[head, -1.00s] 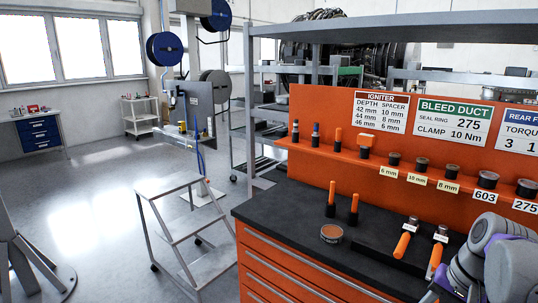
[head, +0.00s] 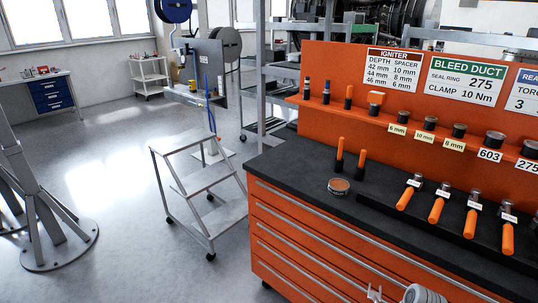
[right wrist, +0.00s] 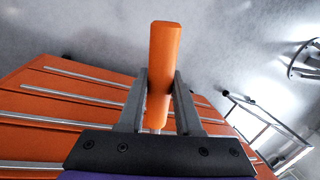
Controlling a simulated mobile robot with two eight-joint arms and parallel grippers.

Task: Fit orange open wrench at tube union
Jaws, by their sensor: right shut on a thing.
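My right gripper (right wrist: 160,88) is shut on an orange bar-like handle (right wrist: 165,50) in the right wrist view. The handle stands up between the two grey fingers and extends beyond their tips. Its working end is not visible, so I cannot confirm that it is the open wrench. In the head view, only pale parts of my arm show at the bottom edge. The tube union is not recognisable in either view. My left gripper is not in view.
An orange drawer cabinet (head: 300,238) has a dark top with several orange-handled tools (head: 437,207) in a black tray and a small round tin (head: 339,187). A step stool (head: 203,185) stands left of it. A grey stand (head: 40,205) is far left. Open floor lies between.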

